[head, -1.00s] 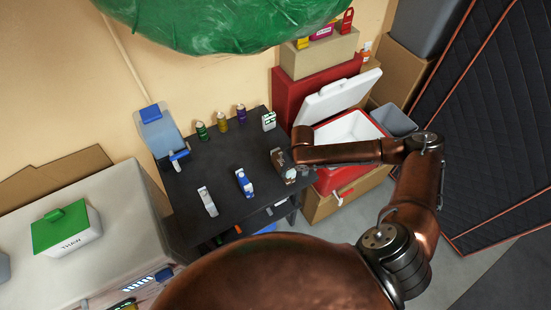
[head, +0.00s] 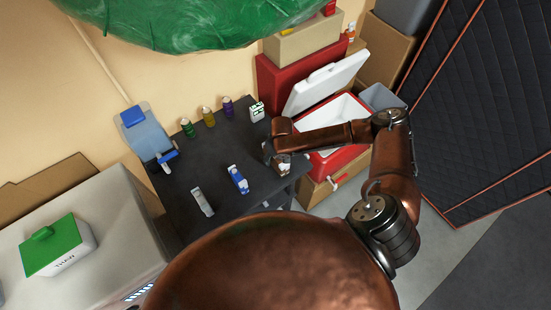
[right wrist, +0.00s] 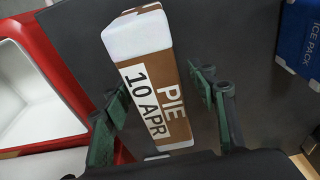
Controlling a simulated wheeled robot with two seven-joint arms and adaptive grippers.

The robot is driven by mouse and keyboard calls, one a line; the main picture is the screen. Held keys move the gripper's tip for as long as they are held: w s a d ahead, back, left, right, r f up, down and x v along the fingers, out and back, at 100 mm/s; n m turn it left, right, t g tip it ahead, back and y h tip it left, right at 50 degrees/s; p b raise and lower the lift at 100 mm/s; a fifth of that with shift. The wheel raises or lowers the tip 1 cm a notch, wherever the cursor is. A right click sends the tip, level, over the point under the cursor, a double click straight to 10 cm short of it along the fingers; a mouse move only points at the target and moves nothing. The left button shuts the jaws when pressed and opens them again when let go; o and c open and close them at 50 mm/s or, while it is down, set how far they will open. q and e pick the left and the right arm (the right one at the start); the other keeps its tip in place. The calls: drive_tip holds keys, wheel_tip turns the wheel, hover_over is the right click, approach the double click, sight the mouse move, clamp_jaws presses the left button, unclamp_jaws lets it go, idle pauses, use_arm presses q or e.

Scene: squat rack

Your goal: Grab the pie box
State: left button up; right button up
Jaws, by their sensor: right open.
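The pie box (right wrist: 150,75) is a brown and white carton labelled "PIE 10 APR" in the right wrist view. In the head view the pie box (head: 284,167) is small and partly covered by my right gripper, near the right edge of the dark table (head: 217,205). My right gripper (right wrist: 160,103) is open, with one green-padded finger on each side of the box. I cannot tell whether either finger touches it. In the head view the right gripper (head: 274,158) is over the box, its details hard to make out. My left gripper is not in view.
A blue ice pack (right wrist: 301,45) lies right of the box; it also shows in the head view (head: 237,179). A white carton (head: 202,201) and several bottles stand on the table. An open red cooler (head: 345,145) is close on the right.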

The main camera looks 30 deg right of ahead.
drive_tip(key=shift+f, duration=0.35)
drive_tip(key=c, duration=0.9)
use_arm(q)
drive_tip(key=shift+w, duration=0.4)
use_arm(e)
clamp_jaws()
